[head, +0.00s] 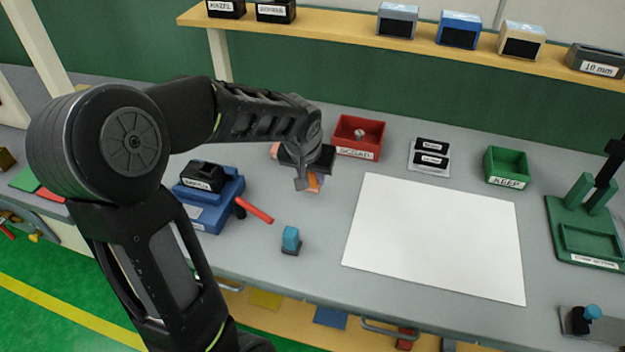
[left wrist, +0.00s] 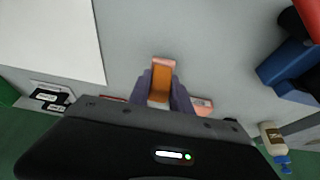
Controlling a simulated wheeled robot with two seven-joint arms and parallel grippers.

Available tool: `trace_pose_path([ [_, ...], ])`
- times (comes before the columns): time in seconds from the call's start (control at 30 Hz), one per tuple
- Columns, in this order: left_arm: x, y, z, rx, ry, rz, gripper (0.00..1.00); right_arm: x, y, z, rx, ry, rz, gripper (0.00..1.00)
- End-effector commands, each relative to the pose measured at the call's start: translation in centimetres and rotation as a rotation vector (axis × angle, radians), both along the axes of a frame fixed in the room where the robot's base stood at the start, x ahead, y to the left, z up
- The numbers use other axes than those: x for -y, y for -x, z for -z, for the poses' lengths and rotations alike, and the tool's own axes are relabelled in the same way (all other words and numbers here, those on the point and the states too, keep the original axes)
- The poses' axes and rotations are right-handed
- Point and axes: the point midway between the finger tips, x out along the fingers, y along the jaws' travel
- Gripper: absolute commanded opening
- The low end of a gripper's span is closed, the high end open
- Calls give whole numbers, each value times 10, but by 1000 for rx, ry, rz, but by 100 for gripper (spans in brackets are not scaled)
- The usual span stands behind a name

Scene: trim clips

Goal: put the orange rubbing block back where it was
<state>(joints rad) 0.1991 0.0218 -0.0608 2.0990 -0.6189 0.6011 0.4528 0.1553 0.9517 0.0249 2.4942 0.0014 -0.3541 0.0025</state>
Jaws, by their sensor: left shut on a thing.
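The orange rubbing block (head: 314,182) is held by my left gripper (head: 308,184), over the bench just left of the white sheet. In the left wrist view, the orange block (left wrist: 161,80) sits between the two fingers of my left gripper (left wrist: 160,95), which are shut on it. I cannot tell whether the block touches the bench. A pinkish-red flat thing (left wrist: 202,105) shows partly behind the gripper, mostly hidden. My right gripper is not in view.
A white sheet (head: 435,240) covers the bench middle. A red SCRAP bin (head: 345,149), label partly blurred, and a green KEEP bin (head: 508,182) stand behind. A blue machine with a red handle (head: 255,210) is left. A small blue-topped block (head: 291,238) stands in front.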

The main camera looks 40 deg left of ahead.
Motion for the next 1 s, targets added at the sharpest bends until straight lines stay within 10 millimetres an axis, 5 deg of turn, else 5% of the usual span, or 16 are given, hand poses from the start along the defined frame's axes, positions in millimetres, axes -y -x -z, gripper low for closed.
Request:
trace_pose_path([
  [0.17, 0, 0, 20, -1, 0, 2, 0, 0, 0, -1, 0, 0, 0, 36],
  [0.53, 0, 0, 25, 1, -1, 1, 0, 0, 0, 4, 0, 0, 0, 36],
  [0.57, 0, 0, 24, 1, -1, 1, 26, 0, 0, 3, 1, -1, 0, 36],
  [0.8, 0, 0, 23, 0, 0, 1, 45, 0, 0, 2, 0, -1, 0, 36],
  [1.0, 0, 0, 23, 0, 0, 1, 47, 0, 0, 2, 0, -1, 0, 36],
])
